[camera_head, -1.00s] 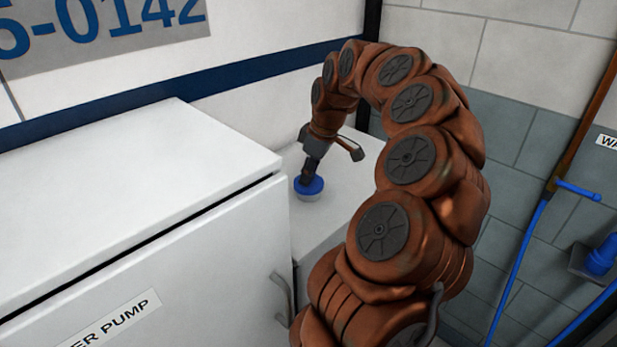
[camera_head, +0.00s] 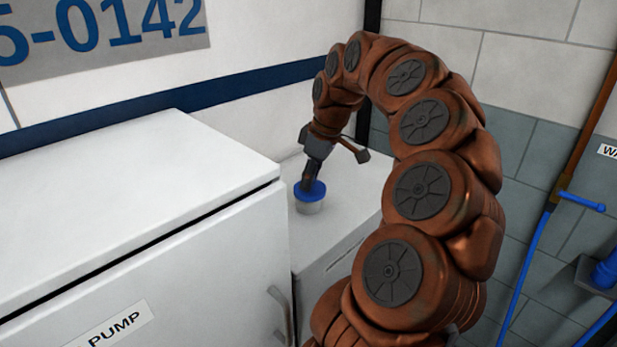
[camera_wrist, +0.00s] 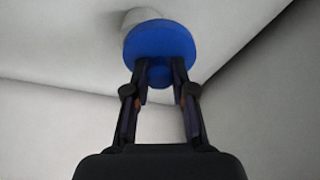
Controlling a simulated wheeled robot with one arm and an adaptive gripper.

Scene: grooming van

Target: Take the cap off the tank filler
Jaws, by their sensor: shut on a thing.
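The blue cap (camera_head: 311,191) sits on top of the short white filler neck (camera_head: 309,206) on the white tank. In the wrist view the cap (camera_wrist: 160,50) is a round blue disc with a small knob, and part of the white neck (camera_wrist: 141,17) shows behind it. My gripper (camera_head: 310,184) comes down from above, and in the wrist view its two fingers (camera_wrist: 160,80) are shut on the knob of the cap. I cannot tell whether the cap is loose on the neck.
A white cabinet (camera_head: 130,210) with a "PUMP" label stands at left, higher than the tank top (camera_head: 345,205). A grey tiled wall is behind at right, with a blue hose (camera_head: 525,265) and a blue-handled valve (camera_head: 580,200). The tank top around the neck is clear.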

